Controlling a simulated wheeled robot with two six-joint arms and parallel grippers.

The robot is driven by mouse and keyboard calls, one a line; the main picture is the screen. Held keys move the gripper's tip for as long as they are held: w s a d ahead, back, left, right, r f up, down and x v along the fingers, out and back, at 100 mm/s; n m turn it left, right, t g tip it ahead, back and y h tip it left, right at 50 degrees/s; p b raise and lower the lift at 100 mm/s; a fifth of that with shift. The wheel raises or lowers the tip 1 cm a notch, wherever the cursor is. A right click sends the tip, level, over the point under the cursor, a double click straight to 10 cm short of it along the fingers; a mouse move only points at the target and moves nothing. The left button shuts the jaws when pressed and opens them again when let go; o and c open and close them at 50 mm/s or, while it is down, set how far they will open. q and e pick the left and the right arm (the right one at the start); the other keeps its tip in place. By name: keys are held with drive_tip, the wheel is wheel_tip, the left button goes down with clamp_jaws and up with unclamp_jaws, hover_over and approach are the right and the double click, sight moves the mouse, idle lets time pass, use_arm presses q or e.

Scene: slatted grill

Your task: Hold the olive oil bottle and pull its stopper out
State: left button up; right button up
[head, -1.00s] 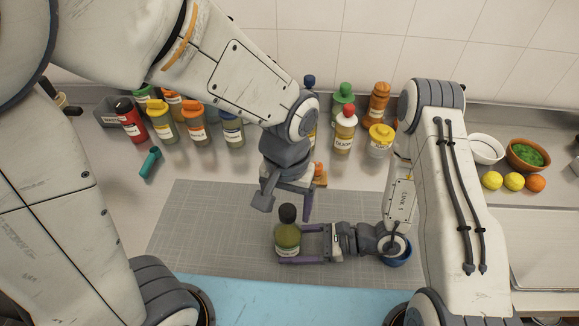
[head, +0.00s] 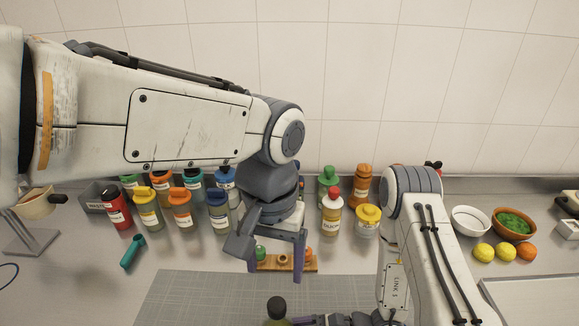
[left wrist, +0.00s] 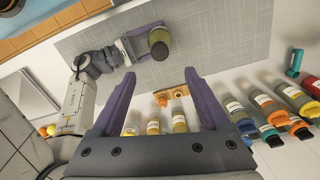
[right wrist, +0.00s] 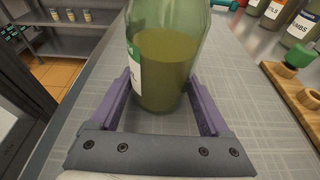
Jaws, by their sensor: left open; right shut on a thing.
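The olive oil bottle (head: 277,321), green with a dark stopper (head: 277,306) on top, shows at the bottom edge of the head view. In the right wrist view the bottle (right wrist: 165,65) stands upright on the grey mat, with its top out of frame. My right gripper (right wrist: 160,110) is shut around its lower body. My left gripper (head: 275,274) is open and empty, pointing down, apart from the bottle and farther back in the head view. In the left wrist view the dark stopper (left wrist: 160,51) lies beyond the open left fingers (left wrist: 160,85).
A wooden holder (head: 285,264) with holes and small stoppers shows behind my left gripper. Several sauce bottles (head: 180,208) line the back. Bowls (head: 470,220) and fruit (head: 505,253) are at right. The grey cutting mat (head: 190,300) is largely clear.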

use_arm(q)
drive_tip(key=shift+f, duration=0.1)
drive_tip(key=shift+c, duration=0.4)
drive_tip(key=n, duration=0.3)
hover_over(277, 304)
wheel_tip(277, 304, down, 6)
drive_tip(key=shift+f, duration=3.35)
clamp_jaws()
drive_tip(key=shift+r, duration=0.1)
drive_tip(key=shift+r, duration=3.75)
